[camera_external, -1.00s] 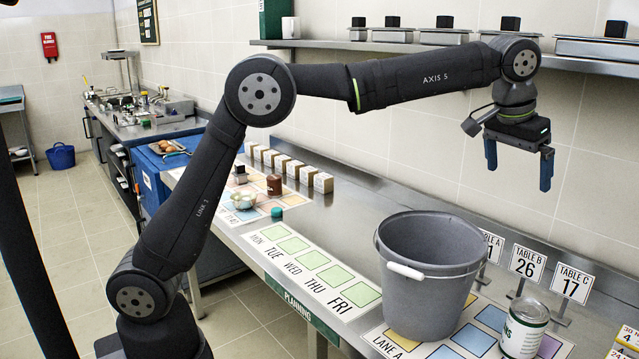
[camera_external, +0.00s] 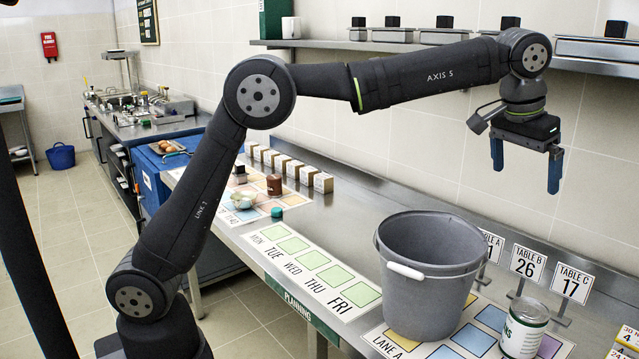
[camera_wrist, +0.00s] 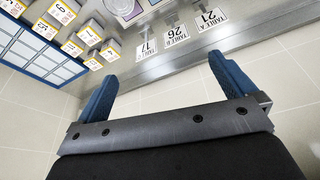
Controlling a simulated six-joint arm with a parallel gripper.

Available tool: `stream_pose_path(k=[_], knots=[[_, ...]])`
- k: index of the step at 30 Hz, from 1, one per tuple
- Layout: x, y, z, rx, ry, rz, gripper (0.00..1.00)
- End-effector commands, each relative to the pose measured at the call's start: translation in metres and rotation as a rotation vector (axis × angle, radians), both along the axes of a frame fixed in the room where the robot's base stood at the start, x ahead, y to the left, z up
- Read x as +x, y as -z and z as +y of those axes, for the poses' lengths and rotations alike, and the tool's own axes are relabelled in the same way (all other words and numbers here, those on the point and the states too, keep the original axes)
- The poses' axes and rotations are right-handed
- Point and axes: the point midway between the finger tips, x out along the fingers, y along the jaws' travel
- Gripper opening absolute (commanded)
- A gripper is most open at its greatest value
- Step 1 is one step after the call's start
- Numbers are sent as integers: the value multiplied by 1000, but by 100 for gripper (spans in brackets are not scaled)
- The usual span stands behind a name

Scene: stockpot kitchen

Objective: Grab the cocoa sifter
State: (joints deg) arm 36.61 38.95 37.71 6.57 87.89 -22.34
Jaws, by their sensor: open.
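My gripper (camera_external: 526,176) is open and empty, with its two blue fingers spread and pointing down, high over the back right of the counter. It also shows in the wrist view (camera_wrist: 165,80) with nothing between the fingers. A small brown container (camera_external: 274,184) stands on the coloured mat at the far left of the counter, well away from my gripper. It may be the cocoa sifter, but it is too small to tell. No clear sifter shows in the wrist view.
A large grey bucket (camera_external: 428,275) stands below and left of my gripper. Table number signs (camera_external: 527,263) and a can (camera_external: 524,330) are on the right. Small boxes (camera_external: 296,169) line the wall. A shelf (camera_external: 400,47) runs along the wall behind the arm.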

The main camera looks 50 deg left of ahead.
Motion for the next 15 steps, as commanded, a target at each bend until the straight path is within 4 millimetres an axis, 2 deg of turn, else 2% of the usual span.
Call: stream_pose_path(k=[1,4,12,15], knots=[[0,0,0,0,0,0,96],[0,0,0,0,0,0,77],[1,0,1,0,-3,1,77],[13,4,16,-1,-40,7,77]])
